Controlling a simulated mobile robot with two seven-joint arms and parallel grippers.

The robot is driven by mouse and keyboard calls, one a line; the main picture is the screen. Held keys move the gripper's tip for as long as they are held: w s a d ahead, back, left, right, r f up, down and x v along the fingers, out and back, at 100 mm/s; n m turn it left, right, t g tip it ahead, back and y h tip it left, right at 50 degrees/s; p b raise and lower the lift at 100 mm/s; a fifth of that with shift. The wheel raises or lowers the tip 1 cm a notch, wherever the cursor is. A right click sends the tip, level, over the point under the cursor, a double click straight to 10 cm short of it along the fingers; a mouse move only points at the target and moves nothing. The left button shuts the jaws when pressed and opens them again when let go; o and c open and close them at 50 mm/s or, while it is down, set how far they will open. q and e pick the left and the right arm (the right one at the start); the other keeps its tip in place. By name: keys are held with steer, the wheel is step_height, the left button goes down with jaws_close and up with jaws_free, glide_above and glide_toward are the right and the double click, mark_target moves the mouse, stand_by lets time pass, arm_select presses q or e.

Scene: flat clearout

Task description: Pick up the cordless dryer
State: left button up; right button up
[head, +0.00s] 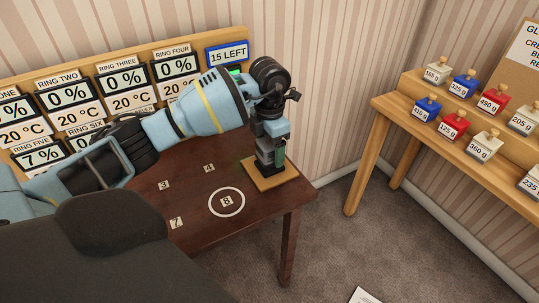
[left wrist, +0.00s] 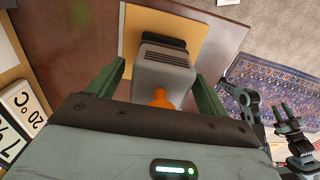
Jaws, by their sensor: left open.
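The cordless dryer (left wrist: 166,68) shows in the left wrist view as a grey body with dark vent slots, a black end and an orange part close to my palm. It stands on a square wooden board (head: 285,172) at the table's right corner. My left gripper (left wrist: 159,72) is open, with one green finger on each side of the dryer and visible gaps between. In the head view my left gripper (head: 272,150) points down over the board and hides most of the dryer. What looks like my right gripper (left wrist: 285,112) shows small at the right of the wrist view.
The dark table (head: 255,212) has numbered tags and a white ring (head: 240,206) around tag 8. Percent and temperature signs (head: 125,80) stand behind it. A wooden shelf (head: 390,115) with weight-marked blocks stands to the right. Carpet (head: 320,240) lies open between them.

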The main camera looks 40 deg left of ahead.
arm_select(q)
steer(key=c, duration=1.3)
steer(key=shift+c, duration=0.3)
steer(key=shift+r, duration=0.55)
step_height(320, 180, up, 2)
steer(key=shift+w+r, duration=0.1)
steer(key=shift+r, duration=0.15)
steer(key=s+d+r, duration=0.1)
steer(key=s+d, duration=0.1)
steer(key=d, duration=1.4)
steer(key=shift+r, duration=0.25)
